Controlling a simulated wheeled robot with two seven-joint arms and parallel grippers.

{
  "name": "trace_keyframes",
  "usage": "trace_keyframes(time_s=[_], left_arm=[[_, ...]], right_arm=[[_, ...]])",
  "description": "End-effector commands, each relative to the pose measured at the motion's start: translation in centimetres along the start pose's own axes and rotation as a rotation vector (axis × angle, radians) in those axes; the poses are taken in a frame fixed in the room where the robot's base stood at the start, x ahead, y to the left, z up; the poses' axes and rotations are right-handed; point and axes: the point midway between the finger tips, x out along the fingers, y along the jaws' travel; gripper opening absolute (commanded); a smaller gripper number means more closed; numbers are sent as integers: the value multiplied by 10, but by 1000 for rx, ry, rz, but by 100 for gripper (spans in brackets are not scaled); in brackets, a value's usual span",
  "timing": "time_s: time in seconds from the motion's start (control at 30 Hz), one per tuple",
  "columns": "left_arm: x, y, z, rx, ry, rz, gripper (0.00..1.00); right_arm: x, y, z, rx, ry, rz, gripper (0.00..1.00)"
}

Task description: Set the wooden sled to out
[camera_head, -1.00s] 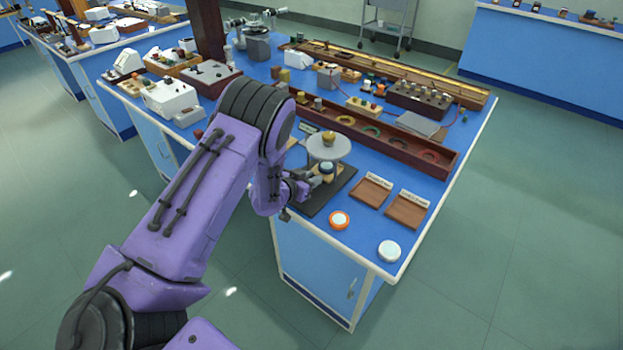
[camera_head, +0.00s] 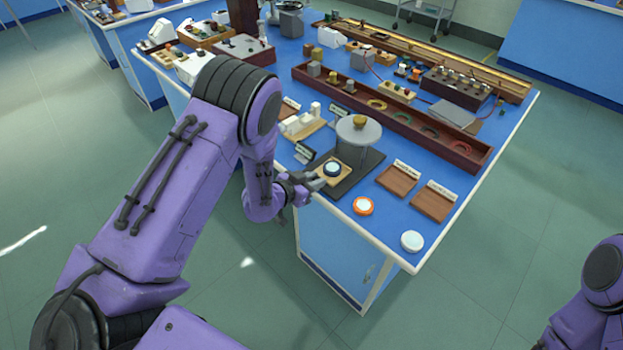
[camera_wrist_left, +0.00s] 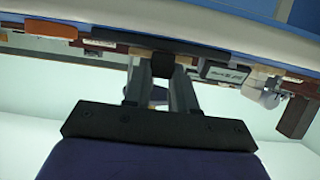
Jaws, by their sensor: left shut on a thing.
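The wooden sled (camera_head: 336,178) is a small light-wood board carrying a dark round piece with a pale top (camera_head: 332,168). It lies on a dark base plate (camera_head: 362,172), out from under the grey round disc (camera_head: 368,136) on the near-left side. My left gripper (camera_head: 314,181) is shut on the sled's near-left end. In the left wrist view, the two fingers of my left gripper (camera_wrist_left: 161,68) close around a small dark piece below the bench edge; the sled is mostly hidden there. My right gripper is out of view.
An orange-rimmed disc (camera_head: 363,206) and a white disc (camera_head: 411,241) lie near the front edge. Two wooden trays (camera_head: 398,180) (camera_head: 432,204) stand to the right. A long dark-red box (camera_head: 455,155) runs behind. Part of my right arm shows lower right.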

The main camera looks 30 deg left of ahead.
Motion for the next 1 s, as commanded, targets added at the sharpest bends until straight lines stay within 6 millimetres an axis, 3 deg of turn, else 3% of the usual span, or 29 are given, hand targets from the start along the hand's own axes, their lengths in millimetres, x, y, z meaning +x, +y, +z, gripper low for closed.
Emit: trace_keyframes(time_s=[0.03, 0.1, 0.47, 0.8, 1.0], left_arm=[[-1, -1, 1, -1, -3, -2, 35], [-2, -1, 1, -1, -3, -2, 51], [-9, 0, 2, -1, -4, -1, 51], [-86, -1, 3, -3, -1, -4, 51], [-108, 0, 1, -2, -1, -3, 51]], right_arm=[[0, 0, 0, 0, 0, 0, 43], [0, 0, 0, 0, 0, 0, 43], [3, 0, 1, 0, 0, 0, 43], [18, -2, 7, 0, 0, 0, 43], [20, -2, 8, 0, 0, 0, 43]])
